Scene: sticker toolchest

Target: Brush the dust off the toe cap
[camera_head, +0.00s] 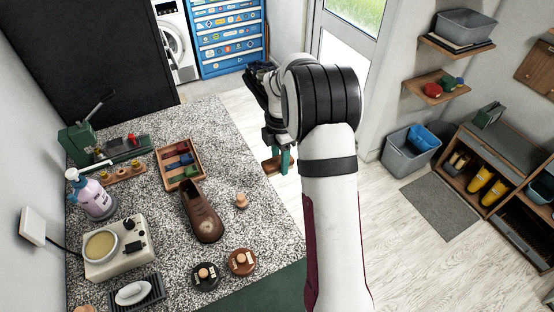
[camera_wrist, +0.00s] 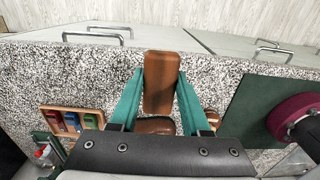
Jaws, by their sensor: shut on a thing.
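A brown leather shoe (camera_head: 203,215) lies on the speckled counter in the head view, with its rounded toe cap (camera_head: 210,230) toward the bottom of the picture. My gripper (camera_head: 278,164) is up and to the right of the shoe, by the counter's right edge. Its green fingers are shut on a brown block-shaped brush (camera_wrist: 161,82), seen between them in the wrist view. The brush (camera_head: 271,165) is partly hidden by a finger in the head view. Part of the shoe (camera_wrist: 155,125) shows below the brush in the wrist view. Dust cannot be made out.
A wooden tray (camera_head: 160,158) with coloured blocks stands above the shoe. A wooden knob (camera_head: 241,202) is to its right, and two round tins (camera_head: 206,277) (camera_head: 242,262) are below. A pump bottle (camera_head: 92,196) and a cream-coloured device (camera_head: 121,247) stand to the left.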

